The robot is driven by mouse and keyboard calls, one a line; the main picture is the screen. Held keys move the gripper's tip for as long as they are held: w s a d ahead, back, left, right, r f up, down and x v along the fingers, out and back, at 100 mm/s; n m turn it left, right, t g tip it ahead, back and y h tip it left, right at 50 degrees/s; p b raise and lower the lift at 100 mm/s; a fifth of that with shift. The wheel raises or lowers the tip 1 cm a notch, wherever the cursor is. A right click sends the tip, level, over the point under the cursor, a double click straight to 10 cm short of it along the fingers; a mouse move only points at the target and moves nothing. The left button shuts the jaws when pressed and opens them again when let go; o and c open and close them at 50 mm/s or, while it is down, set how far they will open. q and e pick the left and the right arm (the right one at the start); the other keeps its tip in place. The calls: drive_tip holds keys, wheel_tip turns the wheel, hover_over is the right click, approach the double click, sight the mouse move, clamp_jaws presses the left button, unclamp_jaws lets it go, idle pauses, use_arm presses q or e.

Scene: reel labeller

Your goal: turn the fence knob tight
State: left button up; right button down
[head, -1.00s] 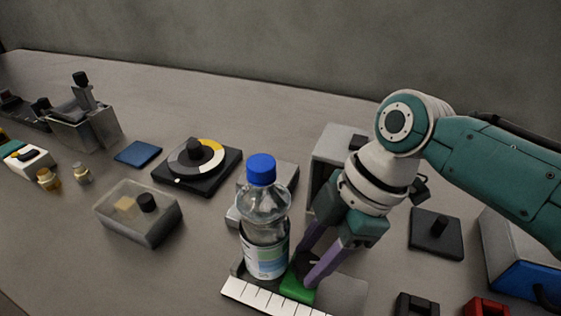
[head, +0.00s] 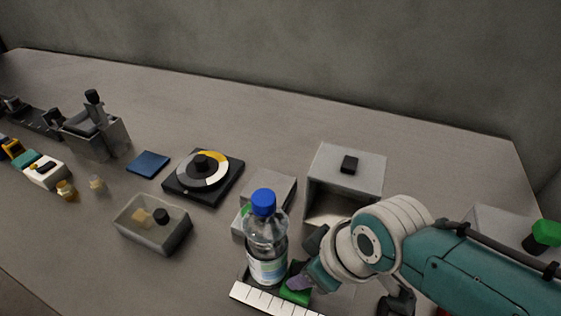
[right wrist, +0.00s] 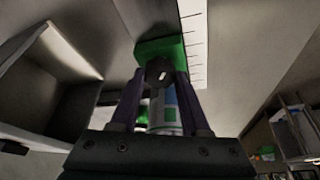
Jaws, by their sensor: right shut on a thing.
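The green fence block (head: 294,296) sits by the white ruler strip (head: 262,299), at the foot of a clear bottle with a blue cap (head: 265,240). My right gripper (head: 300,281) reaches it low from the right, its wrist hiding part of the fence. In the right wrist view the dark fence knob (right wrist: 158,71) lies between the two purple fingers, which are shut on it, with the green block (right wrist: 162,48) just beyond. The knob's tightness cannot be seen. My left gripper is not in view.
The bottle stands close beside the gripper. A grey open-fronted box (head: 346,170) stands behind my wrist. A round dial on a black base (head: 204,176) and a clear-lidded bin (head: 152,222) lie left. The table's back strip is clear.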

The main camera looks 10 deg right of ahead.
drive_tip(key=m, duration=0.2)
drive_tip(key=m+h+p, duration=0.1)
drive_tip(key=m, duration=0.1)
drive_tip(key=shift+a+m+t+h, duration=0.2)
drive_tip(key=shift+m+t+h, duration=0.1)
drive_tip(key=shift+m+t, duration=0.1)
idle(0.4)
drive_tip(key=shift+c, duration=1.9)
unclamp_jaws()
